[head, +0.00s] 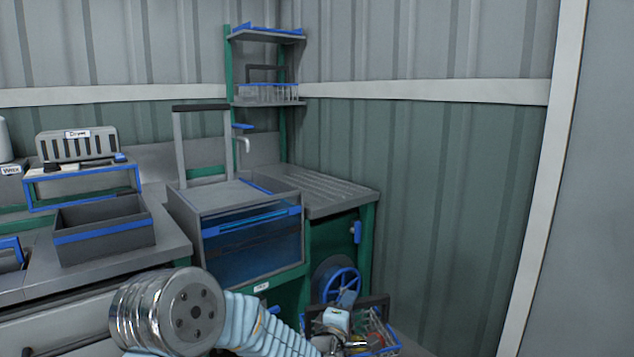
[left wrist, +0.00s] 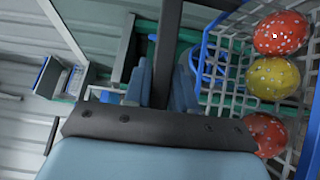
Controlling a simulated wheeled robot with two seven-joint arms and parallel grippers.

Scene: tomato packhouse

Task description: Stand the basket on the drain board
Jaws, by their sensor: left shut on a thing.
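The basket (head: 384,346) is a grey wire basket with blue trim and a dark handle, low at the bottom of the head view. In the left wrist view the basket (left wrist: 224,70) shows its open grid wall and holds red and yellow speckled round fruit (left wrist: 278,78). My left gripper (head: 346,300) is shut on the basket's handle; its blue fingers (left wrist: 161,88) are on either side of the dark bar. The drain board (head: 335,194) is the ribbed grey top right of the sink, higher than the basket, its visible surface bare. My right gripper is not in view.
A shelf rack (head: 268,103) with glassware rises behind. A blue-spoked reel (head: 340,284) is below the board. A grey bin (head: 103,232) sits on the left counter.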

